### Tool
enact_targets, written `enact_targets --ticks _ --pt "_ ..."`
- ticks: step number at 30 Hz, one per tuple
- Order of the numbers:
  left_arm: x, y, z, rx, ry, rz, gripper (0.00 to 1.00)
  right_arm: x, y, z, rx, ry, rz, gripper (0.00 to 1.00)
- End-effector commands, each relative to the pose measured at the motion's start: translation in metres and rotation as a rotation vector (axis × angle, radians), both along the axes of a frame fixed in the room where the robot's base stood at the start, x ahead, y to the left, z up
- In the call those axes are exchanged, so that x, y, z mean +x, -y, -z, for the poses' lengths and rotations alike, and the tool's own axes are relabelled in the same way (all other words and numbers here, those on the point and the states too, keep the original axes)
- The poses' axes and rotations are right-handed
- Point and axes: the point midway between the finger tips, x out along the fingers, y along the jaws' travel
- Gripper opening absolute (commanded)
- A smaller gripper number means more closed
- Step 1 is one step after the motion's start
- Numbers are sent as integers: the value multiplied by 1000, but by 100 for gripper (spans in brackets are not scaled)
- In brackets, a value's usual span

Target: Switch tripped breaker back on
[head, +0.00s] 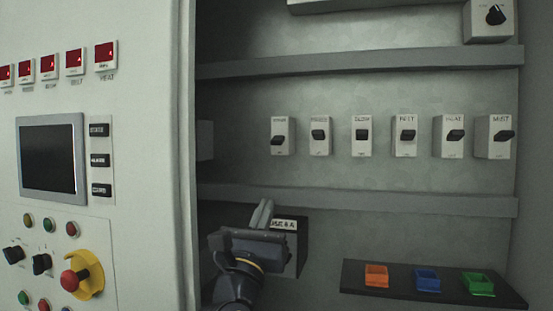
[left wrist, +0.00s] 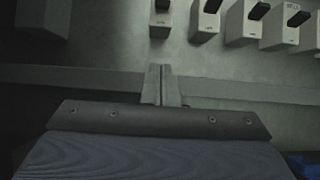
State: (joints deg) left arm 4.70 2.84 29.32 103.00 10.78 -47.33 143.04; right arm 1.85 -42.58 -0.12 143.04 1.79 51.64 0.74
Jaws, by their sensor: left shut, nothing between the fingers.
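A row of several white breakers is fixed to the cabinet's back wall. The leftmost breaker (head: 281,150) has its black lever (head: 278,141) sitting lower than the levers beside it, such as that of the second breaker (head: 319,147). My left gripper (head: 263,212) is shut and empty, below and slightly left of the leftmost breaker, apart from it. My right gripper is not in view.
Grey rails run above (head: 360,62) and below (head: 400,201) the breakers. A dark labelled box (head: 301,245) is behind my left gripper. A dark shelf (head: 400,284) holds orange, blue and green trays. The cabinet door (head: 150,150) with screen and buttons stands at left.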

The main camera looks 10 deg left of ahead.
Motion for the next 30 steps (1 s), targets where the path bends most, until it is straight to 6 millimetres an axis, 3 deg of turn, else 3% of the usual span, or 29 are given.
enact_targets --ticks 8,22,24,30 --pt "8 0 -6 2 -4 0 0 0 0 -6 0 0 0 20" --pt "86 4 -60 3 -5 1 0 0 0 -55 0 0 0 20" --pt "79 3 -74 4 1 -1 0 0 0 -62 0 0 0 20" --pt "72 3 -90 4 -3 0 0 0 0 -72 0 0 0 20"
